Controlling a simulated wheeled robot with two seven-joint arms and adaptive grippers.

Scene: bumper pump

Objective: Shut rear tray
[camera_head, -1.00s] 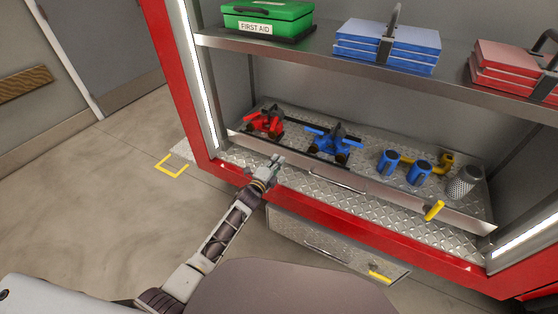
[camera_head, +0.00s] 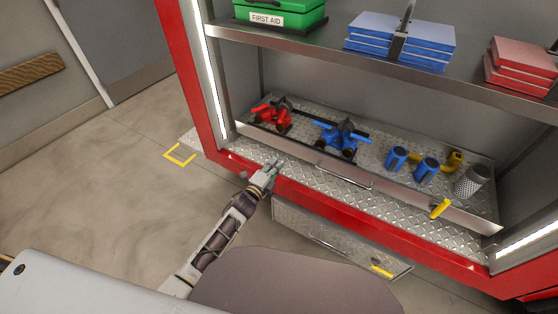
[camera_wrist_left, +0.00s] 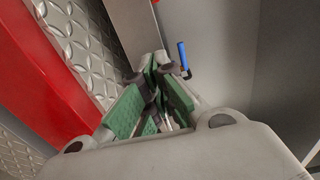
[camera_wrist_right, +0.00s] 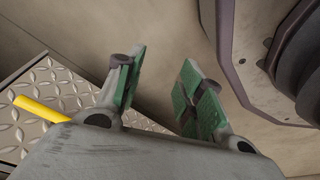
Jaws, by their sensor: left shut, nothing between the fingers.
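The tray (camera_head: 285,146) in the red-framed compartment has a diamond-plate floor and a metal front panel with a bar handle (camera_head: 343,175) and a yellow lever (camera_head: 440,208). A red fitting, a blue fitting, blue cylinders and a perforated strainer sit on it. My left gripper (camera_head: 271,168) is shut and empty, in front of the panel's left part, left of the handle; contact cannot be told. It also shows in the left wrist view (camera_wrist_left: 155,100), fingers together. My right gripper (camera_wrist_right: 155,85) is open and empty in its wrist view, outside the head view.
A lower diamond-plate panel (camera_head: 300,223) with a handle and yellow lever (camera_head: 381,271) juts out below the red sill. A shelf (camera_head: 300,44) above bears a green first aid box (camera_head: 280,14) and blue cases (camera_head: 400,45). The floor at left is clear.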

